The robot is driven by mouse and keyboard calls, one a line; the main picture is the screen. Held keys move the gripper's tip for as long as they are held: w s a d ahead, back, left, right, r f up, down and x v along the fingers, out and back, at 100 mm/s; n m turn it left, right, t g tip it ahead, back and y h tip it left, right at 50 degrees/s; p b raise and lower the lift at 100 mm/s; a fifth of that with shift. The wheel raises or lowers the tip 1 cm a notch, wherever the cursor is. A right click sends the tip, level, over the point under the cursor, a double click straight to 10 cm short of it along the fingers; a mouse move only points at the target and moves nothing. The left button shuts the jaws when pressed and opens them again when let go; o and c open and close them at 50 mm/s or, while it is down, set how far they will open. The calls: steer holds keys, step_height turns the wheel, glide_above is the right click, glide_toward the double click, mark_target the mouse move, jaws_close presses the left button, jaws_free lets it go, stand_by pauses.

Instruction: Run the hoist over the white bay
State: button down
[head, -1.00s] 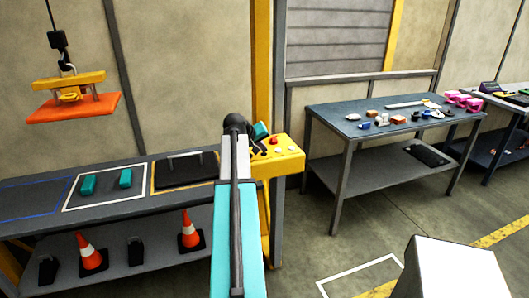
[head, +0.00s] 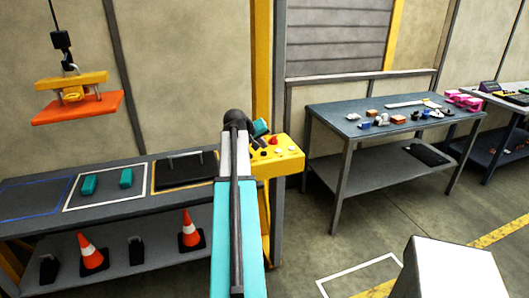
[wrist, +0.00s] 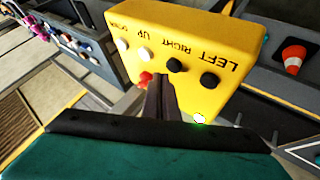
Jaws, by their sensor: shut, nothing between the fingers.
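The hoist (head: 72,79) hangs on its cable at upper left in the head view, carrying an orange plate (head: 80,108). In the picture it is above the line between the blue-outlined bay (head: 35,200) and the white bay (head: 105,195); its exact depth I cannot tell. The yellow control box (head: 287,162) has black LEFT (wrist: 209,81) and RIGHT (wrist: 175,65) buttons, two white buttons, a red button (wrist: 146,78) and a lit green lamp (wrist: 199,118). My gripper (wrist: 160,82) is shut and empty, its tips near the RIGHT and red buttons. Contact is unclear.
Two teal blocks (head: 89,185) lie in the white bay. A black plate with a handle (head: 185,171) lies in the yellow-outlined bay. Orange cones (head: 91,252) stand on the shelf below. A blue table (head: 350,110) with small parts stands at right.

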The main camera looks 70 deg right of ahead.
mark_target(263, 153)
steer(key=shift+r, duration=0.1)
steer(key=shift+r+p, duration=1.35)
steer(key=shift+r, duration=1.05)
